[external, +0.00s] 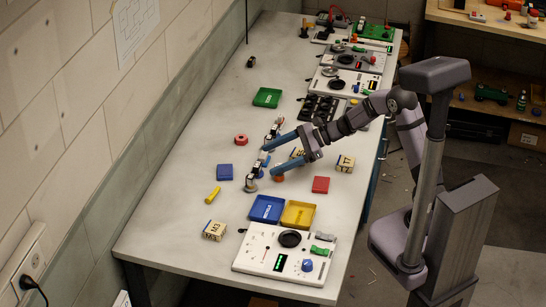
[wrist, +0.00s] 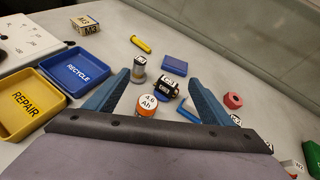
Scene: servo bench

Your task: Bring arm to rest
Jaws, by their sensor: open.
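My gripper (external: 270,158) is low over the middle of the bench, its two blue fingers spread wide and pointing left. In the wrist view the open fingers (wrist: 166,85) frame several small parts, and nothing is held between them. A white-topped cylinder marked 4.6 Ah (wrist: 148,108) stands nearest the palm. My arm reaches in from the right side of the bench.
A blue RECYCLE tray (external: 266,208) and a yellow REPAIR tray (external: 298,214) lie in front. A white panel with knobs (external: 286,255) is at the near end. A red block (external: 320,185), blue block (external: 225,172) and green tray (external: 267,97) lie around. The bench's left far part is mostly clear.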

